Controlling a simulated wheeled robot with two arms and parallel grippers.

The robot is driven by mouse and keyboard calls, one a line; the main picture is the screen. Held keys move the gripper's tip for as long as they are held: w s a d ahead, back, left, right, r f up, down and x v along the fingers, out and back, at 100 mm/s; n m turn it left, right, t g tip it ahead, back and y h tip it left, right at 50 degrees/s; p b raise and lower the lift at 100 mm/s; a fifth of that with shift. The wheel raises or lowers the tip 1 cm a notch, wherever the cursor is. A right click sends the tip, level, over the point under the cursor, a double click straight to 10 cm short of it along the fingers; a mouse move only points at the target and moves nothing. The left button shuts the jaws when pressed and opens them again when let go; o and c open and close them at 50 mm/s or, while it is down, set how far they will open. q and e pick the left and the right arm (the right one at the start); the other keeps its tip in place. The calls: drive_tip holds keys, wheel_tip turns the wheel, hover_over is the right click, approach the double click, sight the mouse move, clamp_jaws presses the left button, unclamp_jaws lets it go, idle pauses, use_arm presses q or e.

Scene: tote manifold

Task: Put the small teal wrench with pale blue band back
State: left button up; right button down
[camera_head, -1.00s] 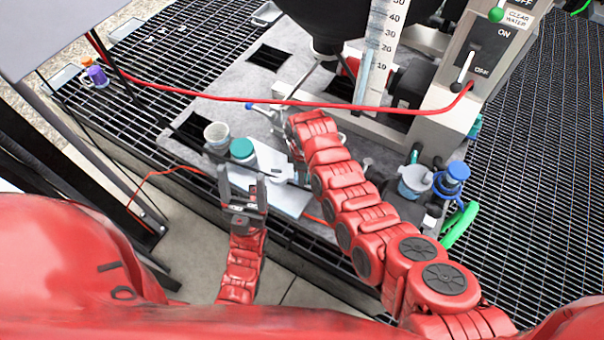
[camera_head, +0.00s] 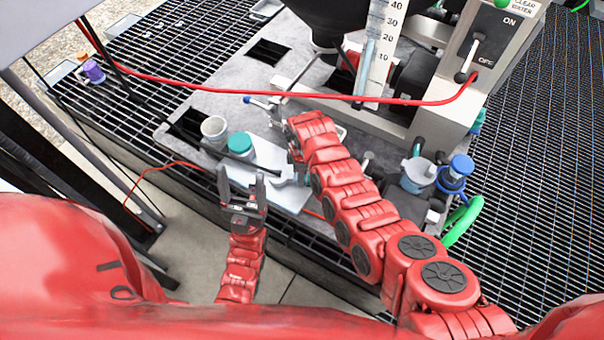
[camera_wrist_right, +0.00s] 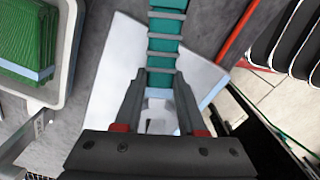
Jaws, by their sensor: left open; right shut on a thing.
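The teal wrench (camera_wrist_right: 165,30) shows in the right wrist view as a teal shaft with grey rings. A pale blue band (camera_wrist_right: 158,93) sits between the fingers of my right gripper (camera_wrist_right: 160,100), which is shut on it. The part below the band is pale and hard to make out. In the head view my right arm hides most of that gripper; a small teal bit (camera_head: 302,174) shows beside the arm, over the white board (camera_head: 290,199). My left gripper (camera_head: 241,182) is open and empty, in front of the teal-lidded jar (camera_head: 240,145).
A pale cup (camera_head: 214,130) stands left of the jar. A red hose (camera_head: 300,97) crosses behind. Blue-topped fittings (camera_head: 461,166) and a green hose (camera_head: 462,222) are at right. A tray with green mesh (camera_wrist_right: 28,45) lies left in the wrist view. Dark grating surrounds the grey plate (camera_head: 225,95).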

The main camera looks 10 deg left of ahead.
drive_tip(key=shift+f, duration=0.4)
drive_tip(key=shift+c, duration=2.1)
unclamp_jaws()
drive_tip(key=shift+r, duration=0.15)
drive_tip(key=shift+w+a+r, duration=0.1)
drive_tip(key=shift+r, duration=0.15)
wheel_tip(320, 180, up, 9)
drive_tip(key=shift+f+b, duration=0.1)
drive_tip(key=shift+b, duration=0.55)
wheel_tip(320, 180, up, 8)
drive_tip(key=p, duration=0.4)
drive_tip(key=shift+f, duration=0.1)
